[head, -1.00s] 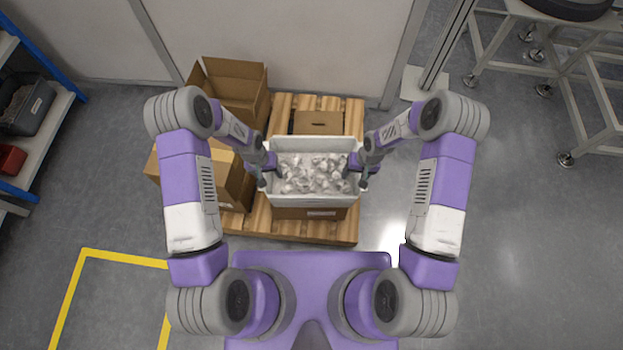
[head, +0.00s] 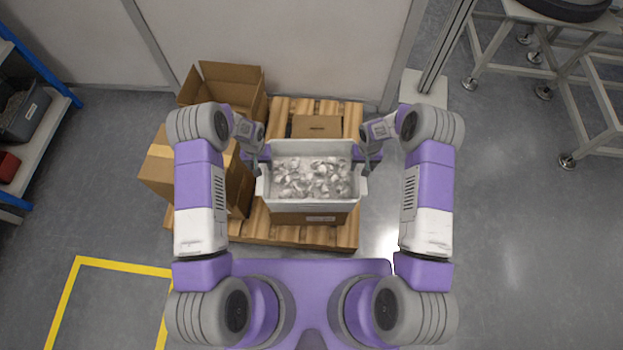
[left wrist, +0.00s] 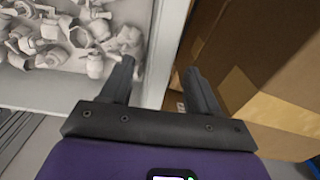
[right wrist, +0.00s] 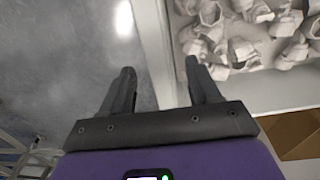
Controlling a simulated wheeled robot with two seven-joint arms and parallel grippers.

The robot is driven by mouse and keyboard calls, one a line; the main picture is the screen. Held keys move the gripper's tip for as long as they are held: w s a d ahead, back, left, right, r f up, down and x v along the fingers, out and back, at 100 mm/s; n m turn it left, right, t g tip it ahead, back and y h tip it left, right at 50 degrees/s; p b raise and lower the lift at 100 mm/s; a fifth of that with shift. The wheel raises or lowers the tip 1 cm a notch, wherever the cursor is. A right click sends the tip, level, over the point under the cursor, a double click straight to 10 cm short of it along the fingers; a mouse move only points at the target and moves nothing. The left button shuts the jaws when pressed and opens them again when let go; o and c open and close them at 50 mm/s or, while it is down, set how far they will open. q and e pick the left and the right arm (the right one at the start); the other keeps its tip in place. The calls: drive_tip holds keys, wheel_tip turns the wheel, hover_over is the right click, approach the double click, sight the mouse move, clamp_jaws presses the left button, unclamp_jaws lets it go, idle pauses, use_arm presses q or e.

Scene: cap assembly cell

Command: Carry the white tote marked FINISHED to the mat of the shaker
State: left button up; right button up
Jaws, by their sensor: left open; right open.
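A white tote (head: 312,204) full of pale caps stands on the pallet, seemingly on top of a brown carton (head: 285,218). A small label (head: 320,218) on the brown front is too small to read. My left gripper (head: 262,163) is at the tote's left side. In the left wrist view its open fingers (left wrist: 160,78) stand one on each side of the tote's side wall. My right gripper (head: 367,163) is at the right side. In the right wrist view its open fingers (right wrist: 158,78) also straddle the wall. No shaker mat can be made out.
The wooden pallet (head: 285,232) also carries an open carton (head: 222,85) at the back left, a taped carton (head: 160,175) close by my left gripper and a small carton (head: 316,126) behind the tote. Metal frames (head: 580,90) stand at upper right. Floor is clear to the right.

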sight(262, 169)
use_arm(q)
drive_tip(key=shift+f, duration=1.8)
use_arm(e)
drive_tip(key=shift+f, duration=1.8)
use_arm(q)
clamp_jaws()
use_arm(e)
clamp_jaws()
use_arm(q)
drive_tip(key=shift+d, duration=0.15)
use_arm(e)
drive_tip(key=shift+a, duration=0.15)
